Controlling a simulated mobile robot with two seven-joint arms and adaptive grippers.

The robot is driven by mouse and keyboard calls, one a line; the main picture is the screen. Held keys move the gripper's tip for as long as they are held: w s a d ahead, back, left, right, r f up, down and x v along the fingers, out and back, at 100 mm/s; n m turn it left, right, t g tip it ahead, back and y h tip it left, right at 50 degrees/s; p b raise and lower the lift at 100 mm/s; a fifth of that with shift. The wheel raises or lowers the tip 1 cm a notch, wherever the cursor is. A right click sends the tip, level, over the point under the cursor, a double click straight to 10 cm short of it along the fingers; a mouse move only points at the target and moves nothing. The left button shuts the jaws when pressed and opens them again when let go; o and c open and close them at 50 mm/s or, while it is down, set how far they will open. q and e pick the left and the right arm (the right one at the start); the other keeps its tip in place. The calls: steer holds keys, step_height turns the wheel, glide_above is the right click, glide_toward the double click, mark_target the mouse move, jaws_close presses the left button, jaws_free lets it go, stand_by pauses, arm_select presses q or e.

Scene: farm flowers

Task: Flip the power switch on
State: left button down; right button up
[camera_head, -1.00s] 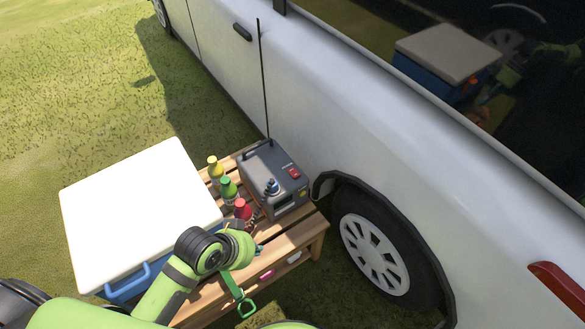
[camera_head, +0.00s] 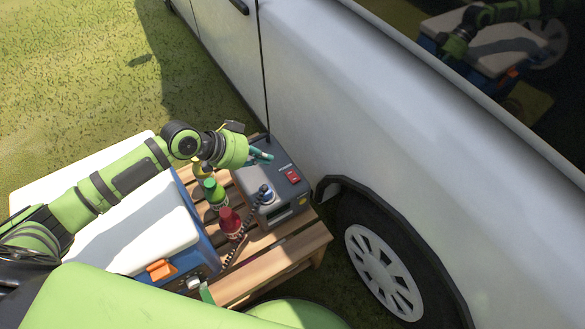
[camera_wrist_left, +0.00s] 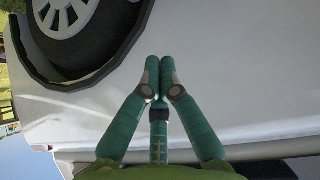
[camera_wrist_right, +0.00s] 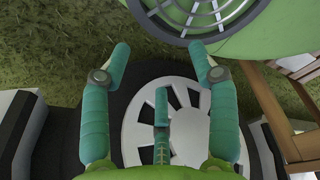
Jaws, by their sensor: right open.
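The grey radio box (camera_head: 262,205) stands on the slatted wooden table beside the white car. Its red power switch (camera_head: 293,177) is on the top, towards the right. A blue-grey knob or microphone (camera_head: 265,195) sits lower on the box. My left gripper (camera_head: 264,156) is at the far left edge of the box's top, a short way left of and above the switch in the head view. Its teal fingertips are together and hold nothing, as the left wrist view (camera_wrist_left: 160,64) shows. My right gripper (camera_wrist_right: 159,58) is open and empty, above grass and near a wheel.
Green-capped (camera_head: 215,192) and red-capped (camera_head: 231,222) bottles stand left of the box, with a yellow one partly hidden by my left arm. A blue cooler with white lid (camera_head: 130,235) is further left. The car (camera_head: 370,110) is close on the right.

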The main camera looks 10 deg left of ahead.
arm_select(q)
steer(key=b, duration=0.1)
glide_above(290, 179)
steer(key=f, duration=0.7)
steer(key=shift+w, duration=0.25)
steer(key=f, duration=0.2)
steer(key=shift+s+f, duration=0.2)
steer(key=shift+f, duration=0.65)
steer(key=shift+d+f, duration=0.1)
arm_select(e)
steer(key=shift+w+d+f+t, duration=0.1)
steer(key=shift+w+f+t, duration=0.1)
steer(key=shift+w, duration=0.3)
steer(key=shift+w+d+f+t, duration=0.1)
steer(key=shift+w+f, duration=0.1)
steer(key=shift+w, duration=0.25)
steer(key=shift+w, duration=0.1)
arm_select(q)
steer(key=shift+s, duration=0.1)
